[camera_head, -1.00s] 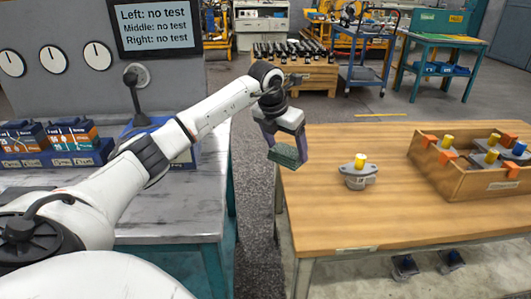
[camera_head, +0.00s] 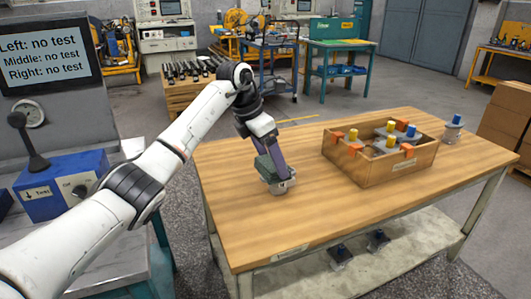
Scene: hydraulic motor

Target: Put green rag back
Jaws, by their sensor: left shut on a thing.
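My left gripper (camera_head: 272,165) is shut on the green rag (camera_head: 264,170), a dark green block-like cloth between its fingers. The gripper points down over the left part of the wooden table (camera_head: 330,235). A grey hydraulic motor (camera_head: 279,187) stands on the table right below the rag. The rag and fingers hide its upper part, and I cannot tell whether the rag touches it. My right gripper is not in view.
A wooden crate (camera_head: 372,168) holds several motors with yellow and blue caps and orange pieces. A blue-capped motor (camera_head: 453,130) stands right of it. The table front is clear. A blue test box (camera_head: 62,185) stands on the left bench.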

